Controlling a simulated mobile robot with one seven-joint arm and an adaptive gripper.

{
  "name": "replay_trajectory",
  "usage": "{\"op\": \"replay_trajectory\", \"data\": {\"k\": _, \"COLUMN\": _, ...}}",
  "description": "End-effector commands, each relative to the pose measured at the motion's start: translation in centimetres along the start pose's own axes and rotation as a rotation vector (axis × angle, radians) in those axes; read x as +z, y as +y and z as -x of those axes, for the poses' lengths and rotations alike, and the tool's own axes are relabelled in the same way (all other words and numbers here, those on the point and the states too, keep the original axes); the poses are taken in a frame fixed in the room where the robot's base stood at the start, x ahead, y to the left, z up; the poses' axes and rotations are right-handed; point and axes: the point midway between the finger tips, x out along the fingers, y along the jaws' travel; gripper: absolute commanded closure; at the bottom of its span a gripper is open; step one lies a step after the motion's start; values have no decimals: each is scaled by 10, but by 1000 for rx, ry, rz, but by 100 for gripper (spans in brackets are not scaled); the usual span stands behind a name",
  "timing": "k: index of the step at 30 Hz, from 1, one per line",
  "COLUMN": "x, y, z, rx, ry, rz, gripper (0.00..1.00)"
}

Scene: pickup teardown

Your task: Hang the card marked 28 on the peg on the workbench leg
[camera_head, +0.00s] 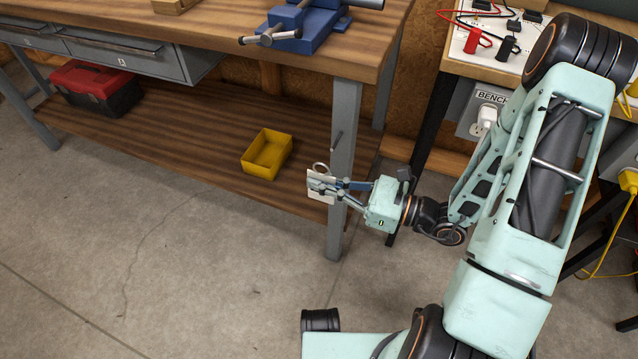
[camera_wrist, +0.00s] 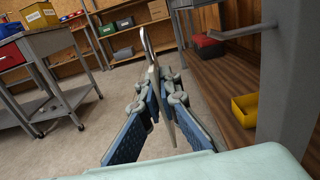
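My gripper (camera_head: 326,186) is shut on a pale card (camera_head: 321,198) with a metal ring (camera_head: 320,168) at its top. The card hangs upright, in front of the workbench leg (camera_head: 341,222). In the wrist view the card (camera_wrist: 163,108) shows nearly edge-on between the blue finger pads, with its ring (camera_wrist: 146,42) above my gripper (camera_wrist: 157,98). I cannot read its number. A thin metal peg (camera_head: 338,139) sticks out of the leg, above and right of the ring. The peg (camera_wrist: 243,31) shows in the wrist view right of the ring, with a gap between them.
A yellow bin (camera_head: 267,153) and a red toolbox (camera_head: 96,88) sit on the workbench's lower shelf (camera_head: 190,125). A blue vise (camera_head: 298,27) stands on the bench top. A second table (camera_head: 470,68) with cables stands to the right. The floor in front is clear.

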Motion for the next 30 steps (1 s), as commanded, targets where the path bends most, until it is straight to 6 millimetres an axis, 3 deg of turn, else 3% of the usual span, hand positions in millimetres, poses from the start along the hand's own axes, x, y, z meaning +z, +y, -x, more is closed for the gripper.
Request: {"op": "replay_trajectory", "data": {"k": 30, "x": -9, "y": -61, "z": 0, "rx": -1, "ry": 0, "rz": 1, "gripper": 100}}
